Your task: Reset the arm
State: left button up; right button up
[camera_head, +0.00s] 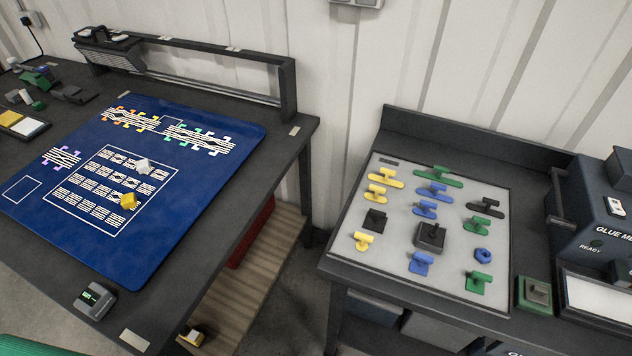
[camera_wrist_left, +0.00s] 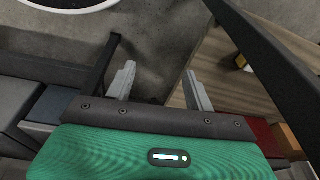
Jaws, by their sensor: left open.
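My left gripper (camera_wrist_left: 158,80) shows in the left wrist view. My right gripper is in neither view.
The right table has a grey board (camera_head: 395,250) with several coloured knobs. A gap separates the tables.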

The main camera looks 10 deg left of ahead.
pick_arm(q)
jog(key=s+a+f+g+b, duration=0.1)
jog(key=s+a+f+b, duration=0.1)
jog(key=s+f, duration=1.7)
notch_tip(320, 180, down, 3)
jog(key=shift+a+r+b, duration=0.1)
jog(key=shift+a+b, duration=0.2)
jog(key=shift+a, duration=0.45)
